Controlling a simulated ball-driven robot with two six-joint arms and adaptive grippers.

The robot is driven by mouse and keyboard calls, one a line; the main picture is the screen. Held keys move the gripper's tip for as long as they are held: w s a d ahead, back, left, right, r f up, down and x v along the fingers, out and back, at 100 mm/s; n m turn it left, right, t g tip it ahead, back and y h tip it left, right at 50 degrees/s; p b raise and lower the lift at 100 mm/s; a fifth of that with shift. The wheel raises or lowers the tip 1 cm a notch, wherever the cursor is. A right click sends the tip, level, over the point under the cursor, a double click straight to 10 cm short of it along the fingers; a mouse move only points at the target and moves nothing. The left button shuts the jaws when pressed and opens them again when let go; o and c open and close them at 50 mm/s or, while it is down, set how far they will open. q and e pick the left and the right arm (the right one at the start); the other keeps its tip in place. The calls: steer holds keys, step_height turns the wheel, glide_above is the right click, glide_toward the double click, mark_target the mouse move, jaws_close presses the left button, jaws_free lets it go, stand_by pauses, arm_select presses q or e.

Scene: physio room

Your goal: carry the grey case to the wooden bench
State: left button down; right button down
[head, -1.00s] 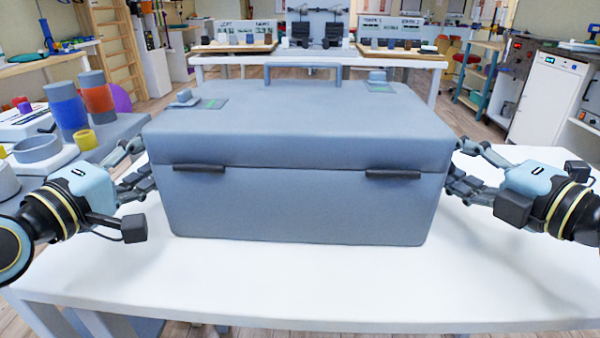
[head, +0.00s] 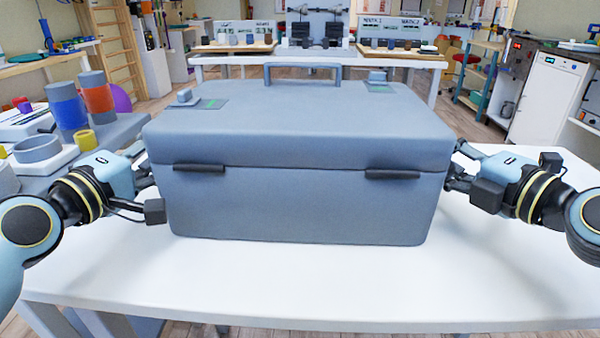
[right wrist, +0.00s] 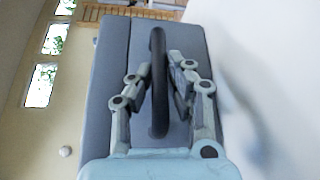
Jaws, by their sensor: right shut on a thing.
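The large grey case (head: 300,205) sits closed on a white table (head: 480,290), with two dark latches in front and a handle on its lid. My right gripper (head: 452,168) is at the case's right side. In the right wrist view its fingers (right wrist: 161,80) are closed in on the dark side handle (right wrist: 158,110) from both sides. My left gripper (head: 146,170) is against the case's left side; its fingertips are hidden behind the case's edge, so its grip cannot be seen. I cannot pick out the wooden bench with certainty.
At left, a grey surface holds blue and orange cylinders (head: 98,97) and a grey ring (head: 37,149). Behind the case stands a long white table (head: 300,61) with trays. A white cabinet (head: 540,90) stands at right. The white table is clear in front of the case.

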arm_select(q)
steer(key=shift+r, duration=0.15)
arm_select(e)
steer(key=shift+r, duration=0.2)
